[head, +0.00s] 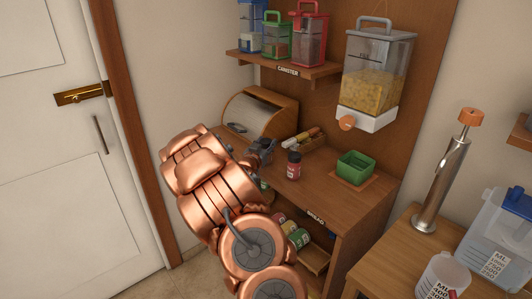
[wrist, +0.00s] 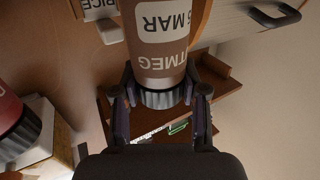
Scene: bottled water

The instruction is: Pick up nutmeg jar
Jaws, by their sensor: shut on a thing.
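The nutmeg jar (wrist: 158,50) shows large in the wrist view, with a brown body, a white label patch, upside-down lettering ending in "TMEG" and a dark ribbed cap. My gripper (wrist: 161,97) is shut on it, one finger on each side at the cap end. In the head view my gripper (head: 262,152) is over the desk, in front of the roll-top box, and partly hidden by my copper arm. I cannot make out the nutmeg jar there. Whether it touches the desk is not clear.
A red jar with a dark cap (head: 293,166) stands close to the right of my gripper; it is also in the wrist view (wrist: 14,125). A green container (head: 355,167) is further right. The roll-top box (head: 262,113) is behind. A canister shelf (head: 283,68) hangs above.

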